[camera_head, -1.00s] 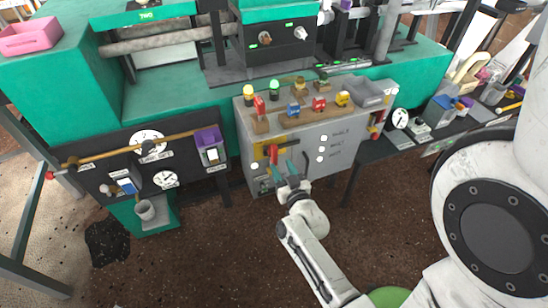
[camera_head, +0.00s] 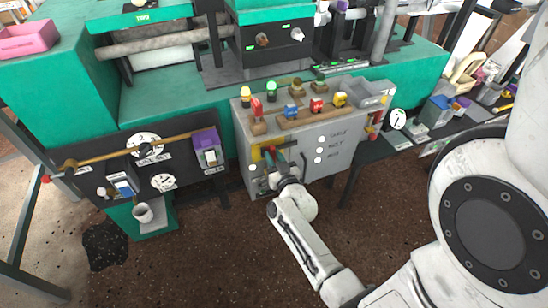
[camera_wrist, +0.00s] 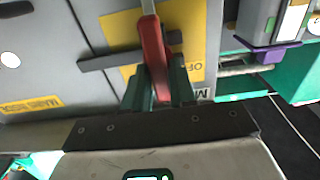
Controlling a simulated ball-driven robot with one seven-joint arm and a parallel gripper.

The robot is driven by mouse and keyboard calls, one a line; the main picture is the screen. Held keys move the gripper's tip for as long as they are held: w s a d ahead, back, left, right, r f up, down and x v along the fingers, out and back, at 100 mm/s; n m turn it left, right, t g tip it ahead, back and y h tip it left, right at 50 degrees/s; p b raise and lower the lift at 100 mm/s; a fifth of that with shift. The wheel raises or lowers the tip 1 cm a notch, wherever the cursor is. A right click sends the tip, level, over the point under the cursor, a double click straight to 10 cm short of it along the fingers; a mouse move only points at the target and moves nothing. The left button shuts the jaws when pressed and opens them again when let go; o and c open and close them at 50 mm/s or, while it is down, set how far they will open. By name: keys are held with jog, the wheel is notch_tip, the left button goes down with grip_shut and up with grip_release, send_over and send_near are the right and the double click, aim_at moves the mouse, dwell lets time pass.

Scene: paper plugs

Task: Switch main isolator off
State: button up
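The main isolator is a red handle (camera_head: 268,155) on a yellow plate (camera_head: 257,154) on the front of the grey cabinet (camera_head: 296,150). In the wrist view the red handle (camera_wrist: 153,50) stands nearly upright in the picture, in front of a dark crossbar (camera_wrist: 98,62). Part of the word "OFF" shows on the yellow plate (camera_wrist: 188,73) to its right. My gripper (camera_wrist: 160,85) has one green finger on each side of the handle, close against it, and looks shut on it. In the head view my gripper (camera_head: 273,163) partly hides the handle and plate.
Above the handle, the cabinet top carries a red switch (camera_head: 257,107), coloured plugs (camera_head: 316,105) and a grey tray (camera_head: 372,91). A purple-topped box (camera_head: 208,146) is on the black panel to the left. The floor in front is clear.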

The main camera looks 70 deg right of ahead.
grip_shut()
jog(key=shift+r+n+p, duration=0.1)
jog(key=shift+n+p, duration=0.3)
jog(key=n+p, duration=0.1)
jog(key=n, duration=0.4)
jog(key=f+n+p, duration=0.1)
jog(key=n+p, duration=0.1)
jog(key=n, duration=0.4)
jog(key=w+a+n+p, duration=0.1)
jog(key=n+p, duration=0.1)
jog(key=n, duration=0.4)
jog(key=shift+f, duration=0.25)
jog(key=shift+n, duration=0.3)
jog(key=shift+o, duration=2.1)
grip_release()
